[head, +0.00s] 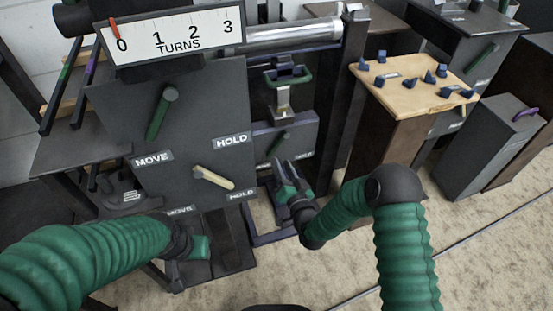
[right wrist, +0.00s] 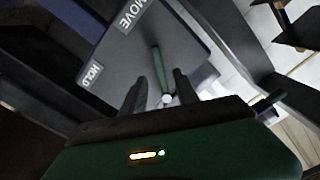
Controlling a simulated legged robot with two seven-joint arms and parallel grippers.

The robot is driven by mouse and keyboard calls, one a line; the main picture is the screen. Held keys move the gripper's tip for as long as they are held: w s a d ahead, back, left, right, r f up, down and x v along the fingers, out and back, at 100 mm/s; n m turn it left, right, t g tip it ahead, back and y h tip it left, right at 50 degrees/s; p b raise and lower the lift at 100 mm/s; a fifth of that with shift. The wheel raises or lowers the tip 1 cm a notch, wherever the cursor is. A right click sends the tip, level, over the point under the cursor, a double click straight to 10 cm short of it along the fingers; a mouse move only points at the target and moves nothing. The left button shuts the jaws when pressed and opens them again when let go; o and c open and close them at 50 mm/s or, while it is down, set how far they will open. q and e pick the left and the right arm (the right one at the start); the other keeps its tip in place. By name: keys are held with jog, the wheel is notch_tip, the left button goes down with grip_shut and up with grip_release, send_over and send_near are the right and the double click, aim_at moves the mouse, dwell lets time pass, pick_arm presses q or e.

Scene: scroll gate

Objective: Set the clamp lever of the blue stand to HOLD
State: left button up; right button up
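The blue stand (head: 262,128) is behind the large dark panel, and its grey plate carries a green clamp lever (head: 278,143). In the right wrist view the plate (right wrist: 112,58) shows MOVE and HOLD labels, and the green lever (right wrist: 160,72) lies nearer MOVE in direction. My right gripper (head: 287,172) is in front of the plate, just below the lever. In the right wrist view its fingers (right wrist: 156,88) are apart, with the lever appearing between them; I cannot tell whether they touch it. My left gripper (head: 198,247) is low at the left, its fingers unclear.
A large dark panel (head: 205,125) at left carries a green lever, a cream lever and MOVE/HOLD labels. A TURNS scale (head: 172,35) tops it. A wooden-topped cabinet (head: 405,95) with blue pieces stands right. The floor (head: 480,220) at right is mostly clear.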

aim_at(275, 149)
jog(key=b+x, duration=0.2)
jog(key=x, duration=0.3)
jog(key=shift+f, duration=0.15)
jog(key=shift+w+a, duration=0.1)
jog(key=shift+w, duration=0.35)
grip_shut()
dwell(0.8)
